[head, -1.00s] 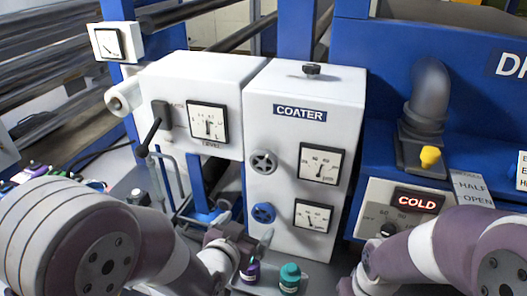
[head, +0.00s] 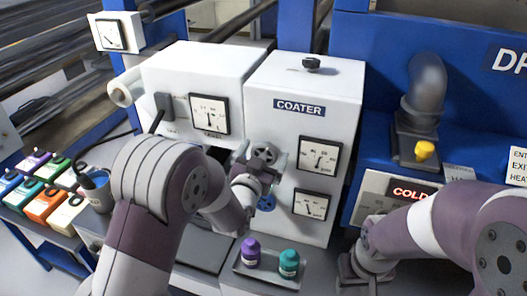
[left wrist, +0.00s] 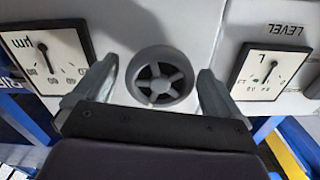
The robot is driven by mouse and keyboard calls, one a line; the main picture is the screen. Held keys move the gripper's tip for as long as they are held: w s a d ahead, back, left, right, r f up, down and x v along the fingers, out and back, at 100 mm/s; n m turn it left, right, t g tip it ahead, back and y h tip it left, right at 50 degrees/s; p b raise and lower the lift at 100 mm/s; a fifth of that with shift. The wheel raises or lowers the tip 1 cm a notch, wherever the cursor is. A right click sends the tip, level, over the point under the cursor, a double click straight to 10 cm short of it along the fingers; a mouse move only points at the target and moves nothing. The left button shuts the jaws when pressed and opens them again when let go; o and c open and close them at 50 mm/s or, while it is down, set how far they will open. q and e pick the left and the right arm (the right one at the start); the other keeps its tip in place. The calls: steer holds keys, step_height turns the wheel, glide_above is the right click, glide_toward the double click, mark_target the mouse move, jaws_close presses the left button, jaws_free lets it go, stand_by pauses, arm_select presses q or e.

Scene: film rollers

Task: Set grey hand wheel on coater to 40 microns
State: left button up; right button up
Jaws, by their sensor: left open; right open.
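The grey hand wheel (head: 266,152) is on the front of the white coater (head: 300,95), left of its upper dial (head: 319,155). My left gripper (head: 262,163) is open in front of it. In the left wrist view the wheel (left wrist: 160,78) lies between the two spread fingers (left wrist: 158,84), with a gap on each side. That view is upside down and shows the µm dial (left wrist: 45,62), its needle roughly upright on the scale; the exact reading is unclear. My right gripper (head: 358,268) is low at the right, its fingers hard to see.
A blue hand wheel (head: 266,203) sits just below, partly hidden by my left gripper, with a lower dial (head: 311,205) beside it. The level dial (head: 209,115) is to the left. Purple (head: 250,252) and teal (head: 289,262) bottles stand on a tray below.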

arm_select(q)
steer(key=c, duration=1)
steer(key=shift+f+n+b, duration=0.2)
steer(key=shift+n+b, duration=0.2)
steer(key=shift+b, duration=0.3)
steer(key=n+b, duration=0.6)
steer(key=b, duration=0.3)
steer(key=shift+f+n, duration=0.1)
steer(key=shift+n, duration=0.3)
steer(key=shift+c, duration=0.2)
steer(key=shift+n+b, duration=1.2)
steer(key=shift+r, duration=0.2)
steer(key=o, duration=1)
steer(key=shift+o, duration=0.2)
